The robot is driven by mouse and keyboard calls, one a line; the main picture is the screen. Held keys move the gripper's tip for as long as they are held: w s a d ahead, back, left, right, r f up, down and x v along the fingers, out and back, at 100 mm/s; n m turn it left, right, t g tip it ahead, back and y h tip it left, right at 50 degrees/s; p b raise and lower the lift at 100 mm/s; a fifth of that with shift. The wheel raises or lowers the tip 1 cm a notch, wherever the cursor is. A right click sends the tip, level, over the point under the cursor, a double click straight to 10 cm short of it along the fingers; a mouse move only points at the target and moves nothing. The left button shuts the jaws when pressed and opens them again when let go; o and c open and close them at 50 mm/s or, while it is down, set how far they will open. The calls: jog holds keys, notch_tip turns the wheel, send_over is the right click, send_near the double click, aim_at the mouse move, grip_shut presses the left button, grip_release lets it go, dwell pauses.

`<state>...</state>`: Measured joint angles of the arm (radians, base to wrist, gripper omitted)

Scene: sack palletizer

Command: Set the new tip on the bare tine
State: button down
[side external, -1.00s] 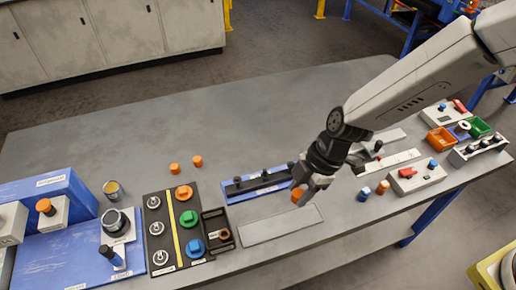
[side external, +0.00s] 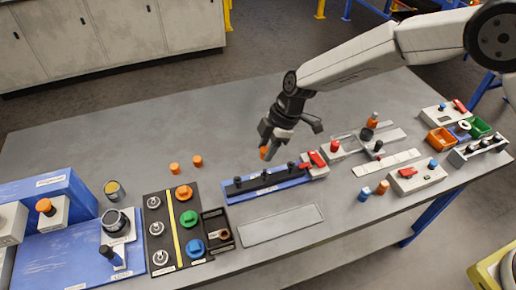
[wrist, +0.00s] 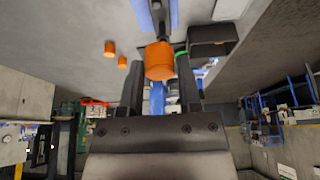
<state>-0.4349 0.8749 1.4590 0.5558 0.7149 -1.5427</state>
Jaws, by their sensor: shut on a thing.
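My gripper (side external: 268,146) is shut on an orange tip (side external: 264,153), a short cylinder, held in the air. In the wrist view the orange tip (wrist: 159,60) sits between the two dark fingers. In the side view it appears just behind the blue fixture (side external: 228,197), which carries a black bar with several dark upright posts (side external: 264,174). The tip appears apart from the posts. I cannot tell which post is the bare tine. In the wrist view, the tip and fingers hide part of what lies beyond them.
Two loose orange caps (side external: 185,165) lie on the table, left of my gripper. A red-handled clamp (side external: 317,160) stands at the fixture's right end. A board with colored knobs (side external: 180,240) is at left. A flat grey plate (side external: 281,225) lies in front. The back of the table is clear.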

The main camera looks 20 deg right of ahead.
aim_at(264, 170)
jog(key=shift+f, duration=0.15)
jog(key=shift+f, duration=2.3)
jog(key=shift+f, duration=1.25)
dwell(1.9)
jog(key=shift+c, duration=1)
grip_release()
jog(key=shift+r, duration=0.15)
jog(key=shift+r, duration=3.85)
